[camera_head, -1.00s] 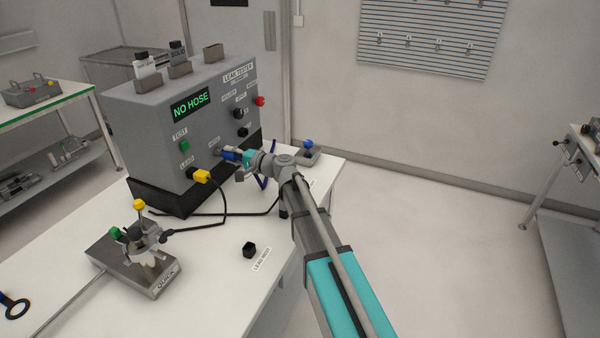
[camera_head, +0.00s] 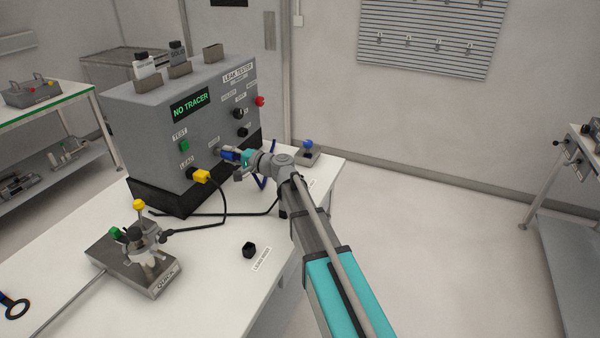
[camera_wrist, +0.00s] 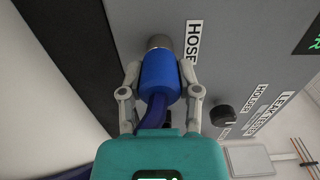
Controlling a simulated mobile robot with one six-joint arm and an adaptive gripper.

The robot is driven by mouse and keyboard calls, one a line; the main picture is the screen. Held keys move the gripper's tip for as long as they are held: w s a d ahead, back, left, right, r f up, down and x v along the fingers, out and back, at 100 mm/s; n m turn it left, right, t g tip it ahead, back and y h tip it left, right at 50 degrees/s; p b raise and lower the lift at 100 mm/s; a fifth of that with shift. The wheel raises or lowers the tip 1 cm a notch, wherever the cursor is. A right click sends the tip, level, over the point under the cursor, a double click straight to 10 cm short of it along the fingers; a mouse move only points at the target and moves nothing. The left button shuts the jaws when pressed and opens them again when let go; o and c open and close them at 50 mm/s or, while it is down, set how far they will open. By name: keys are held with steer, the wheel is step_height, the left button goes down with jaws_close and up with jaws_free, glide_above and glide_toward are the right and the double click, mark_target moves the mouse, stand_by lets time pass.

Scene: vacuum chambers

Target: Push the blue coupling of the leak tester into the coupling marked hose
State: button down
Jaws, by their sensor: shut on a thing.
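The leak tester (camera_head: 165,130) is a grey box on the white bench, and its green display (camera_head: 191,104) reads NO TRACER. The blue coupling (camera_wrist: 158,78) is between the fingers of my gripper (camera_wrist: 158,88), which is shut on it. In the wrist view its far end meets the metal coupling marked HOSE (camera_wrist: 160,42) on the tester's front, in line with it, with no gap visible. In the head view my gripper (camera_head: 238,156) is at the tester's front face. A blue hose (camera_wrist: 152,112) runs back from the coupling under my gripper.
A yellow plug (camera_head: 201,176) with a black cable sits left of my gripper on the tester front. A steel fixture marked QUICK (camera_head: 135,268) and a small black cap (camera_head: 249,250) stand on the bench (camera_head: 215,285). A blue-knobbed part (camera_head: 308,146) lies behind my wrist.

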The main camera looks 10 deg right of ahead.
mark_target(235, 156)
steer(key=shift+c, duration=1.1)
jaws_free()
steer(key=shift+a, duration=0.1)
steer(key=shift+v, duration=3.5)
